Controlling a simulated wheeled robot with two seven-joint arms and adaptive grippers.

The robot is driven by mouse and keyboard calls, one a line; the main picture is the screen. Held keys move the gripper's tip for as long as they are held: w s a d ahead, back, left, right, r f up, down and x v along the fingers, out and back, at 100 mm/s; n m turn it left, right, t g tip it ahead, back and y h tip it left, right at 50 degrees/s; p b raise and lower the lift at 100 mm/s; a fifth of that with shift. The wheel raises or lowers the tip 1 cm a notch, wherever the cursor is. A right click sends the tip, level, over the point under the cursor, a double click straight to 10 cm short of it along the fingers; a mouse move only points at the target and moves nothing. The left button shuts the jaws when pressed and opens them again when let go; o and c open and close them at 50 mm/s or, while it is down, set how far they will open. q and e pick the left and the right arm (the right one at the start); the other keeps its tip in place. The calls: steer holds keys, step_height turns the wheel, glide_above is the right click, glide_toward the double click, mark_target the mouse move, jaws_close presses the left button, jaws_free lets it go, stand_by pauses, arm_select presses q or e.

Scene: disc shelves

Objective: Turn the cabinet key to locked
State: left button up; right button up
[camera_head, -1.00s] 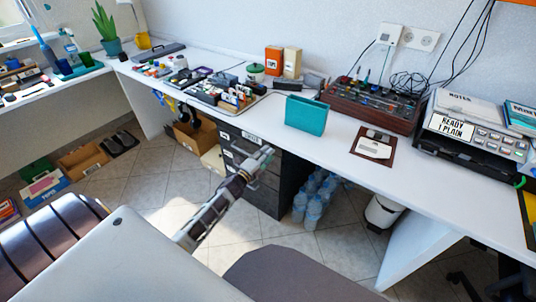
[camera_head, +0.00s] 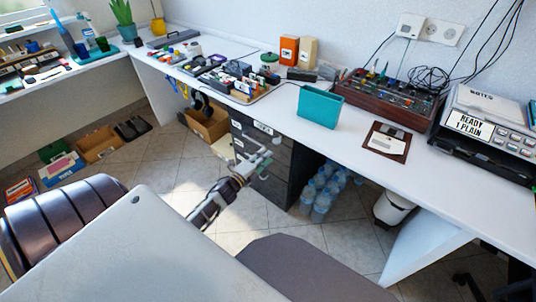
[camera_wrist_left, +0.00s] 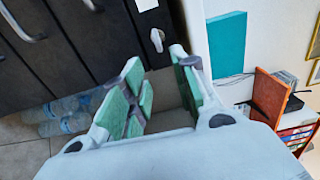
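The dark drawer cabinet (camera_head: 280,187) stands under the white desk, with pale labels and metal handles on its front. In the left wrist view its dark front (camera_wrist_left: 95,40) fills the upper left. A small silver key in its lock (camera_wrist_left: 157,40) shows near the cabinet's edge, beside a white label. I cannot make out its turn angle well. My left gripper (camera_head: 259,158) is in front of the upper drawers. In the left wrist view its green-padded fingers (camera_wrist_left: 158,78) are apart, with nothing between them, and the key lies just beyond the tips. My right gripper is not in view.
The desk (camera_head: 345,135) overhangs the cabinet and carries a teal box (camera_head: 320,107) near its front edge. Several water bottles (camera_head: 325,190) stand right of the cabinet. A cardboard box (camera_head: 207,122) sits to its left. A grey seat (camera_head: 300,272) is at the front.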

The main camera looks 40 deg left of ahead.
arm_select(q)
steer(key=shift+s, duration=0.85)
